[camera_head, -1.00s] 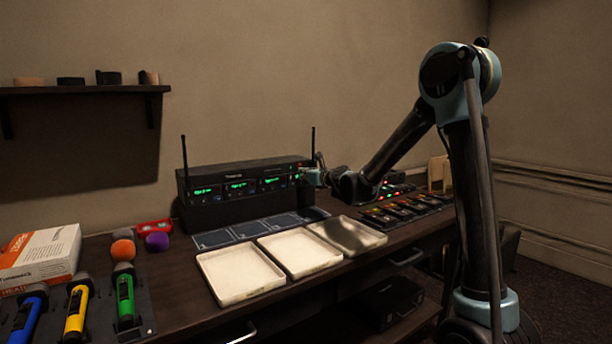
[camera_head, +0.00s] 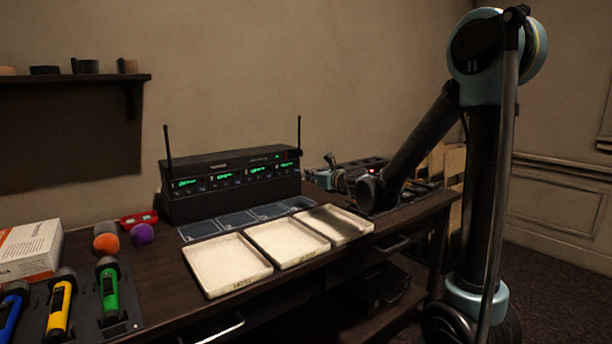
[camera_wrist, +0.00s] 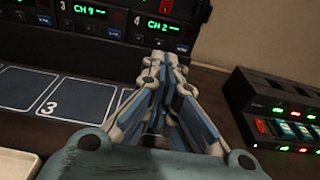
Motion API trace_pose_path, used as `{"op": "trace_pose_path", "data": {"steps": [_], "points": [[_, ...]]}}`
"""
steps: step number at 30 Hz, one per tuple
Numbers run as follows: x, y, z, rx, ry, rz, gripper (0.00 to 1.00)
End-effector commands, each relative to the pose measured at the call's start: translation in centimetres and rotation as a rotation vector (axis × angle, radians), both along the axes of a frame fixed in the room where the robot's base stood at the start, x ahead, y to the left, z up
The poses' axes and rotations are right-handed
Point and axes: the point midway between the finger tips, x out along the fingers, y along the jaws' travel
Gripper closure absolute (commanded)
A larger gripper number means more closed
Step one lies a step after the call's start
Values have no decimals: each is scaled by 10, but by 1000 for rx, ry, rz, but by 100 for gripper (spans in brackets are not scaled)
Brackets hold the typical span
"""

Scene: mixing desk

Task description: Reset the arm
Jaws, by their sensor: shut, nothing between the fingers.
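My gripper (camera_wrist: 165,60) is shut and empty in the wrist view, its fingertips together in front of the right end of the black receiver unit. In the head view my gripper (camera_head: 327,160) is small, just right of the receiver unit (camera_head: 232,185) with its green displays and two antennas. My arm reaches from the right over the desk, its forearm sloping down to the left. In the wrist view the receiver front (camera_wrist: 110,28) shows channel labels, and a gap to the fingertips cannot be judged.
White trays (camera_head: 228,264) lie along the desk front, with a dark numbered mat (camera_head: 238,219) behind. A rack unit with lit buttons (camera_wrist: 285,125) is right of my gripper.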

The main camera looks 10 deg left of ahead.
Motion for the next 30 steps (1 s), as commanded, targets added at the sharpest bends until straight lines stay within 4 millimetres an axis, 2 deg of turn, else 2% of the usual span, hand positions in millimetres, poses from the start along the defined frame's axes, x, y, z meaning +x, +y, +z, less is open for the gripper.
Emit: {"op": "trace_pose_path", "data": {"steps": [5, 8, 17, 30], "points": [[-8, -12, 1, -50, -36, 13, 100], [-16, -27, 1, -152, -106, 39, 100], [-59, -97, -13, -607, -389, 193, 100], [-142, -213, -67, -1232, -689, 549, 100]]}}
